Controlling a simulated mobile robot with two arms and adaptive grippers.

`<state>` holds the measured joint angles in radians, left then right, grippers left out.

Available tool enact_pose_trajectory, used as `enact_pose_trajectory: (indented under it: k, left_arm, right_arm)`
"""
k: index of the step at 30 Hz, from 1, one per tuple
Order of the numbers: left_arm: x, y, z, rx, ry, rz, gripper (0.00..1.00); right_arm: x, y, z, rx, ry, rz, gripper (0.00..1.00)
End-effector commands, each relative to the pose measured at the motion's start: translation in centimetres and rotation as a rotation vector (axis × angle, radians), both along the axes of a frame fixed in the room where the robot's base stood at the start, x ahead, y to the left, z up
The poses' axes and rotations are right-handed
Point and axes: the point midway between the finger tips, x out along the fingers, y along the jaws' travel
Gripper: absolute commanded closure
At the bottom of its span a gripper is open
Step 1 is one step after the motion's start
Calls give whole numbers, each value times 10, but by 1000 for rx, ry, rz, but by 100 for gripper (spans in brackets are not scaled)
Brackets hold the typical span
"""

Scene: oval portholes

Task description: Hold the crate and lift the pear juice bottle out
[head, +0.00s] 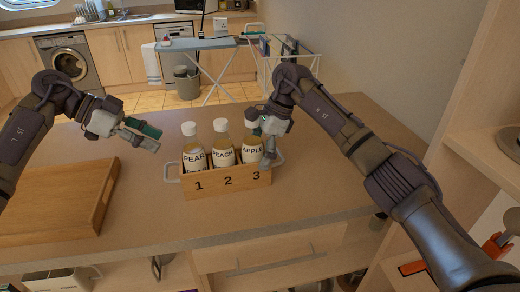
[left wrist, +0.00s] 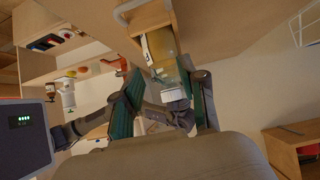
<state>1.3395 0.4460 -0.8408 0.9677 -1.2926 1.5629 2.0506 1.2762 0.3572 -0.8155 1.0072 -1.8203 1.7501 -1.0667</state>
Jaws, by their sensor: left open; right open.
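The wooden crate (head: 228,186), numbered 1, 2, 3, stands on the counter with a handle at each end. The pear juice bottle (head: 194,146), white-capped and upright, is in compartment 1; its label reads PEAR. My left gripper (head: 152,138) is open and empty, left of the pear bottle and apart from it. In the left wrist view a bottle (left wrist: 160,48) with a white cap shows in line with the open fingers; its label is not readable there. My right gripper (head: 267,152) is open at the crate's right end, beside the apple bottle; whether it touches the crate is unclear.
The peach bottle (head: 222,143) stands in compartment 2 and the apple bottle (head: 251,152) in compartment 3. A wooden board (head: 60,200) lies on the counter at the left. The counter (head: 330,180) is clear right of the crate. Shelves (head: 480,150) stand at the far right.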

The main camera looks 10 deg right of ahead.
Motion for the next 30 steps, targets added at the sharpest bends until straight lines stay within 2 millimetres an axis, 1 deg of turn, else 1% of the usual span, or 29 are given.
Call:
enact_pose_trajectory:
  k: [2, 5, 15, 16, 19, 20, 23, 26, 30]
  left_arm:
    - [0, 0, 0, 0, 0, 0, 58]
    - [0, 0, 0, 0, 0, 0, 58]
    - [0, 0, 0, 0, 0, 0, 58]
    - [0, 0, 0, 0, 0, 0, 55]
    - [-1, -3, 3, 14, -29, -24, 38]
    - [-3, -5, 5, 28, -52, -42, 37]
    - [-10, -18, 16, 111, -196, -167, 37]
    - [-21, -35, 32, 253, -426, -376, 37]
    - [-37, -56, 59, 497, -773, -736, 37]
  right_arm:
    - [0, 0, 0, 0, 0, 0, 0]
    - [0, 0, 0, 0, 0, 0, 15]
    - [0, 0, 1, 0, -1, 0, 72]
    - [0, 0, 1, 0, -1, 0, 72]
    - [0, 0, 1, 0, -1, 0, 73]
    - [0, 0, 1, 0, -1, 0, 73]
    - [0, 0, 1, 0, -1, 0, 73]
    - [0, 0, 1, 0, -2, -1, 73]
    - [0, 0, 1, 0, -2, -1, 73]
